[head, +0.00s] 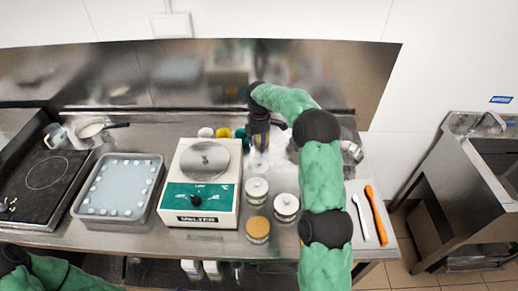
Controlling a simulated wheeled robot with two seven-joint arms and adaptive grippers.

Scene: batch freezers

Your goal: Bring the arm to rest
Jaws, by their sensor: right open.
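My right arm, in green sleeves with black joints, reaches up over the right part of the steel counter (150,230) in the head view and bends left at its far end. My right gripper (259,148) points down near the back of the counter, right of the white and green batch freezer (205,181). It is open, and I see nothing held in it. What lies right behind it is partly hidden by the gripper and wrist. Of my left arm only a green and black part shows at the bottom left corner; its gripper is out of view.
Three lidded jars (257,189) stand between the freezer and my right arm. A white spatula (360,217) and an orange one (376,214) lie right of the arm. A tray (119,188), a hob (45,176) and a saucepan (91,129) are at left. A sink unit (470,170) stands far right.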

